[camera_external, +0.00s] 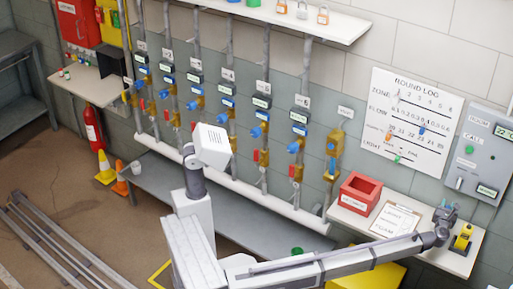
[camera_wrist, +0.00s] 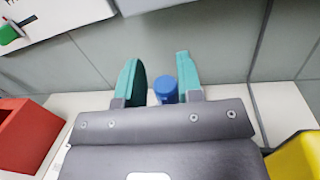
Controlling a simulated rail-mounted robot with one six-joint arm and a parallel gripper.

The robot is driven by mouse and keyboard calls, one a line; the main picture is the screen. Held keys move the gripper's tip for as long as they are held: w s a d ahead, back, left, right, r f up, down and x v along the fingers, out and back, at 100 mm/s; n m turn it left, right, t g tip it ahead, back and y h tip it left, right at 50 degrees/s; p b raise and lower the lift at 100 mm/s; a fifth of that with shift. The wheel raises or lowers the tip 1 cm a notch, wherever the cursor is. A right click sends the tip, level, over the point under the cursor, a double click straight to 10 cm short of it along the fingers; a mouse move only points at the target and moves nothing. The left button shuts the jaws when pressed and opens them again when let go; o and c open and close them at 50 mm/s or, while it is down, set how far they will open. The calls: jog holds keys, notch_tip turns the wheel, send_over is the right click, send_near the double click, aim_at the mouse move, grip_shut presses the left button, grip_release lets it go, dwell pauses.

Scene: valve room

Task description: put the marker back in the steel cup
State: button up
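My gripper (camera_external: 446,210) is low over the right part of the white shelf, beside the wall. In the wrist view its two teal fingers (camera_wrist: 160,78) are spread apart. A blue cylinder (camera_wrist: 165,91), possibly the marker or its cap, shows between them, nearer the right finger. A narrow gap shows on its left side. The gripper body hides its lower part, so I cannot tell what it stands in or on. I cannot make out the steel cup in either view; the gripper may hide it.
A red box (camera_external: 360,194) and a clipboard (camera_external: 396,220) lie left of my gripper on the shelf (camera_external: 447,260). A yellow device (camera_external: 461,240) stands close on the right; its yellow side shows in the wrist view (camera_wrist: 296,156). The round log board (camera_external: 411,118) and grey call panel (camera_external: 483,150) are behind.

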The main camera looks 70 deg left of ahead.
jog(key=o, duration=0.3)
jog(key=shift+o, duration=0.2)
jog(key=v, duration=1)
jog(key=shift+s+d+b, duration=0.25)
jog(key=shift+s+b, duration=0.1)
jog(key=shift+b, duration=0.05)
